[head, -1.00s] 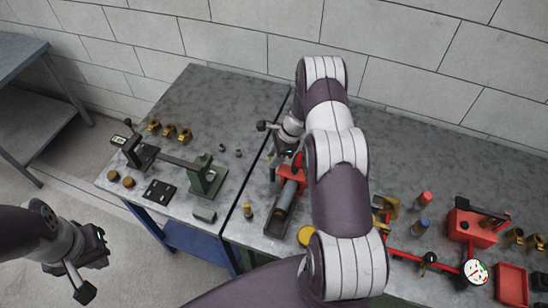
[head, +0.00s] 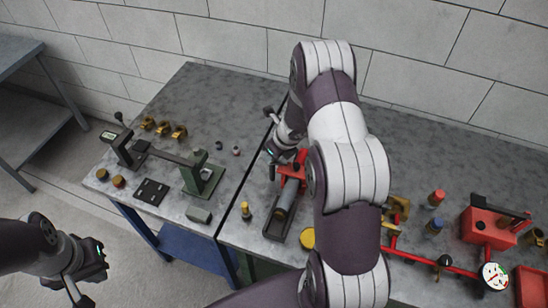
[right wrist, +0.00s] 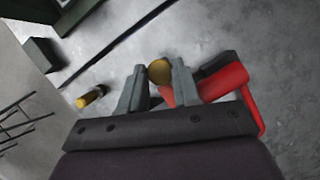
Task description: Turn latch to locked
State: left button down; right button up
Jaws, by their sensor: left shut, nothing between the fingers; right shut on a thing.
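My right gripper (right wrist: 159,78) is shut on a round brass-coloured knob (right wrist: 159,70) beside a red part with a black piece on it (right wrist: 230,80). In the head view my right gripper (head: 275,155) is at the red fixture (head: 293,172) on the workbench; my right arm hides part of this area. I cannot tell from these frames which way the latch is turned. My left gripper (head: 97,262) is shut and empty, over the floor in front of the bench at the lower left.
A grey cylinder in a dark cradle (head: 283,212) lies in front of the red fixture. A small brass-and-black piece (head: 246,210) stands left of it. A green stand (head: 203,178) is further left. A red box (head: 487,228) and gauge (head: 495,276) are at the right.

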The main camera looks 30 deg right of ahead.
jog(key=shift+w+a+r+m+h+b, duration=0.1)
jog(key=shift+m+h+b, duration=0.35)
jog(key=shift+m, duration=0.6)
jog(key=shift+r+m+h+b, duration=0.1)
jog(key=shift+m+h+b, duration=0.35)
jog(key=shift+m, duration=0.6)
jog(key=o, duration=0.9)
jog(key=shift+o, duration=0.7)
jog(key=shift+f, duration=0.1)
jog(key=p+v, duration=0.5)
jog(key=v, duration=0.7)
jog(key=shift+s+r, duration=0.25)
jog(key=shift+s, duration=0.15)
